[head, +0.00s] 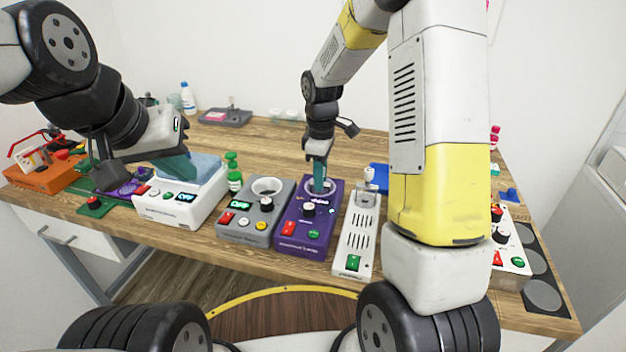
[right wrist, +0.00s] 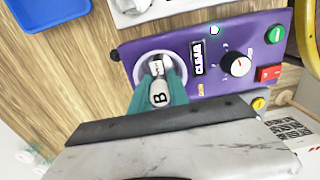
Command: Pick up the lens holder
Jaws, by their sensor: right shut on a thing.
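My right gripper (head: 319,178) points down into the round well of the purple device (head: 298,238). In the right wrist view its teal fingers (right wrist: 158,92) are shut on a small pale piece marked "B" (right wrist: 160,96), in or just over the well's pale ring. Whether the piece touches the well is unclear. I cannot tell whether this piece is the lens holder; no other thing is clearly one. My left gripper (head: 178,168) is at the blue-topped white device (head: 178,205); its finger gap is unclear.
A grey device (head: 245,232) with a round well stands left of the purple one, and a slim white device (head: 354,240) right of it. A green bottle (head: 234,175) stands behind. An orange box (head: 45,175) is at far left. The table's back middle (head: 265,140) is mostly clear.

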